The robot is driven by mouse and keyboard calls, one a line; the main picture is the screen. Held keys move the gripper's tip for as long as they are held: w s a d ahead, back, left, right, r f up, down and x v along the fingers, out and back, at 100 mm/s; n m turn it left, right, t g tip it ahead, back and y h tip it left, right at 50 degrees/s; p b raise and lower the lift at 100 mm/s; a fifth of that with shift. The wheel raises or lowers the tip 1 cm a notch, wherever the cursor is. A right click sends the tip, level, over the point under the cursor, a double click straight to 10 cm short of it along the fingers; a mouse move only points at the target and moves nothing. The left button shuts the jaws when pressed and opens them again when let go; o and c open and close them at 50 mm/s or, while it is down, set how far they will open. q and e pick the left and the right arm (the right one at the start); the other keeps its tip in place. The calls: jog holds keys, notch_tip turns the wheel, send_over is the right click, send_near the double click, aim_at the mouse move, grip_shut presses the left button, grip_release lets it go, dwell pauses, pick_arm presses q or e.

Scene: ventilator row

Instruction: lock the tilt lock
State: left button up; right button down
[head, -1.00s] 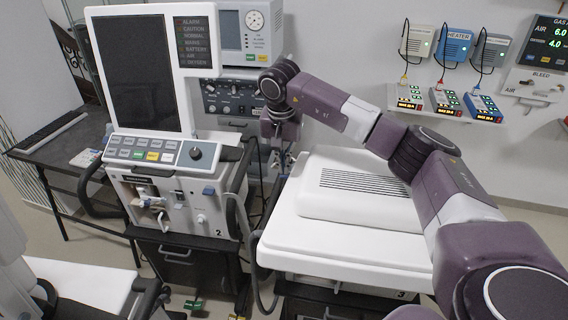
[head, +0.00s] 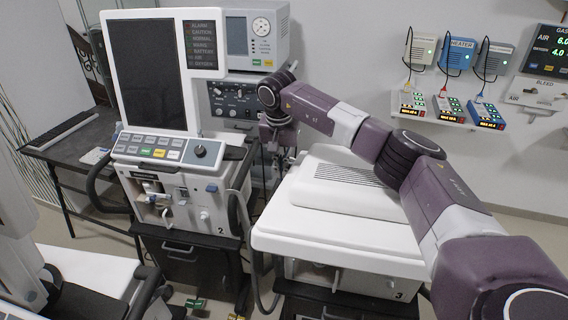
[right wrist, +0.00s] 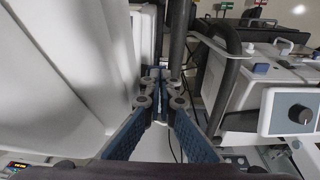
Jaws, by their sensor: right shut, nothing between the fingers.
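The ventilator marked 2 (head: 172,195) stands left of centre, with a tall dark screen (head: 155,75) over a sloped key panel with a dark knob (head: 199,150). A small blue part (head: 212,188) sits on its front right; I cannot tell whether this is the tilt lock, and no part is clearly marked as one. My right gripper (right wrist: 160,76) is shut and empty in the right wrist view, its blue-black fingers together beside a dark upright post (right wrist: 178,40). In the head view it is mostly hidden beneath my wrist. My left gripper is not in view.
A white-topped unit marked 3 (head: 335,236) stands under my right arm. A control box (head: 232,100) is behind the screen. A wall shelf (head: 440,118) holds several small devices. A dark side table (head: 60,150) is at the left. A hose (head: 245,225) hangs between the units.

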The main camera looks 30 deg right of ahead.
jog(key=shift+s+r, duration=0.15)
jog(key=shift+r, duration=0.05)
jog(key=shift+s+r+p, duration=0.1)
jog(key=shift+r+p, duration=0.2)
jog(key=shift+r, duration=0.15)
jog(key=shift+r+p, duration=0.35)
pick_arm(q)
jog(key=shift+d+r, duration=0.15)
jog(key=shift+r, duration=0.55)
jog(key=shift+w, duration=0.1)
pick_arm(e)
jog(key=shift+r, duration=0.1)
